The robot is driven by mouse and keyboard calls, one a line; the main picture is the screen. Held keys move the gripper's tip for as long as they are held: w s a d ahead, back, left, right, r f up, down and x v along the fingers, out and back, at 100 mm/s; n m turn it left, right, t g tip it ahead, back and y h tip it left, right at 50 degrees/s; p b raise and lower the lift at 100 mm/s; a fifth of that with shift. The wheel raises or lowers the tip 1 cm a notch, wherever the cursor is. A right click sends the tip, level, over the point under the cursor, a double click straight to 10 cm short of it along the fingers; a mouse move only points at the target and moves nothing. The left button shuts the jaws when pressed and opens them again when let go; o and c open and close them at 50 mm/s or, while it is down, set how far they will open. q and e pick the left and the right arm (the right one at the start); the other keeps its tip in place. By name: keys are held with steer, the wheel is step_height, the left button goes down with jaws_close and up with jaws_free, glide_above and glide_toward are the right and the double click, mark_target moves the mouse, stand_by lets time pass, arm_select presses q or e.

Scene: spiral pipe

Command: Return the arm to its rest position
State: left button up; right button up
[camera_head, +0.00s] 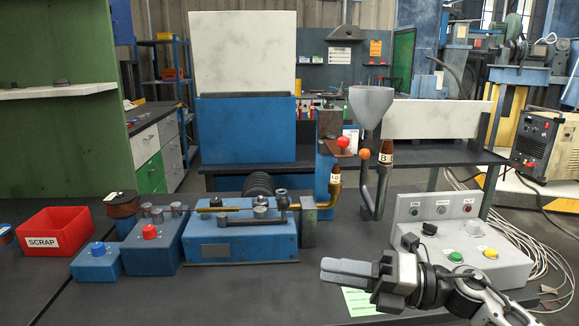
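My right gripper (345,272) shows low in the view, right of centre, its arm coming in from the lower right. Its two grey fingers point left and lie close together with nothing seen between them. It hovers over the dark bench, in front of the blue pipe machine (242,238) and left of the grey control box (462,245). My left arm and gripper are not in view.
A red SCRAP bin (44,236) stands at the left. Blue button boxes (152,243) stand beside the machine. A grey funnel (371,103) on a bent pipe rises behind the gripper. A pale green paper (358,301) lies under it. The front middle bench (230,298) is clear.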

steer(key=s+d+f+n+t+h, duration=0.2)
steer(key=s+f+n+h, duration=0.3)
steer(key=f+n, duration=0.3)
steer(key=s+d+f+n+t+h+p, duration=0.1)
steer(key=s+f+n+h, duration=0.4)
steer(key=n, duration=1)
steer(key=s+d+f+n+t+h, duration=0.3)
steer(key=s+f+n, duration=0.4)
steer(key=f+n, duration=0.4)
steer(key=shift+s+n+h+p, duration=0.3)
steer(key=shift+s+n+h, duration=0.1)
steer(key=shift+h, duration=0.5)
steer(key=shift+o, duration=0.5)
steer(key=shift+t, duration=0.3)
